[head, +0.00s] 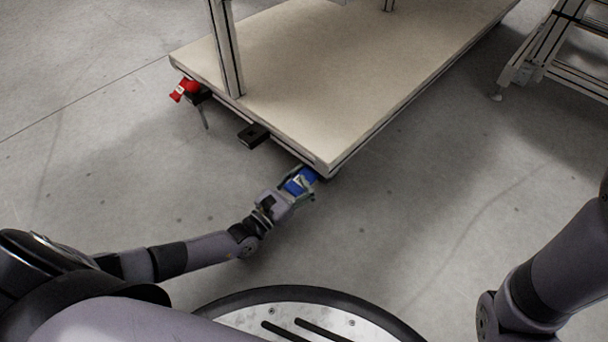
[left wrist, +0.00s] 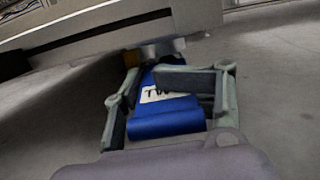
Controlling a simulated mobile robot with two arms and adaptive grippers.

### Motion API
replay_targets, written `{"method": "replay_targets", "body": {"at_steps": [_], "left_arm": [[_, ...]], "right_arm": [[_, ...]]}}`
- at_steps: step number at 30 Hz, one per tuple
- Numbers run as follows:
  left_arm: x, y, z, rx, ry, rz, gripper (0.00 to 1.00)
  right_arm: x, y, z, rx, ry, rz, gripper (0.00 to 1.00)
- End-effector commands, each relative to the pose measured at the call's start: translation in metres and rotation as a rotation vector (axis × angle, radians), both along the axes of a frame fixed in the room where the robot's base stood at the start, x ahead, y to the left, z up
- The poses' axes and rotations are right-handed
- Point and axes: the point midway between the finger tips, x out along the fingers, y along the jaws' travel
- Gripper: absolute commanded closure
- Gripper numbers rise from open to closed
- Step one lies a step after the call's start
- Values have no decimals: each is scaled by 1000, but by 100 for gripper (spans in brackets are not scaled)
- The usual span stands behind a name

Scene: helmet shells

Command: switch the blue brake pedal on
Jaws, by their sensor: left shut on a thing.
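The blue brake pedal (head: 300,181) is at the near corner of the cart (head: 330,160), low beside its edge. My left gripper (head: 297,187) is at the pedal with its fingers around it, shut on it. In the left wrist view the blue pedal (left wrist: 165,115) with a white label lies between the two fingers of my left gripper (left wrist: 172,98). The pedal's far end by the cart is partly hidden by a finger. My right gripper is not in view; only part of my right arm shows at the right edge of the head view.
A red pedal (head: 184,90) is at the cart's far left corner. A black block (head: 253,136) sticks out from the cart's edge between the pedals. An upright post (head: 226,50) stands on the cart. A metal frame (head: 560,50) stands at the upper right. Bare floor lies right of the cart.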

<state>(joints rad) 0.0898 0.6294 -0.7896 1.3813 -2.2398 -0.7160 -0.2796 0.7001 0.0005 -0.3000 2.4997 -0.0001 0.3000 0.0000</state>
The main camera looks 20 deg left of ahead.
Motion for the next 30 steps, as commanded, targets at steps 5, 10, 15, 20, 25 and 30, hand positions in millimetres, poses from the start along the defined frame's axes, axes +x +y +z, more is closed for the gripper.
{"method": "replay_targets", "body": {"at_steps": [5, 10, 15, 20, 25, 30], "left_arm": [[-2, -10, -3, -25, -65, -17, 100], [-3, -10, -2, -32, -79, -20, 100], [-3, -11, -2, -33, -79, -21, 100], [-3, -11, -2, -32, -78, -22, 55], [-3, -10, -2, -33, -79, -20, 44], [-2, -9, -2, -31, -79, -18, 40]], "right_arm": [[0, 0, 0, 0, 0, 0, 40], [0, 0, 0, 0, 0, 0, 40], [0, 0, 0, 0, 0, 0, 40], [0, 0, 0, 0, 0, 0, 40], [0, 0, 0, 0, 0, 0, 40], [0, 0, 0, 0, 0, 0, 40]]}}
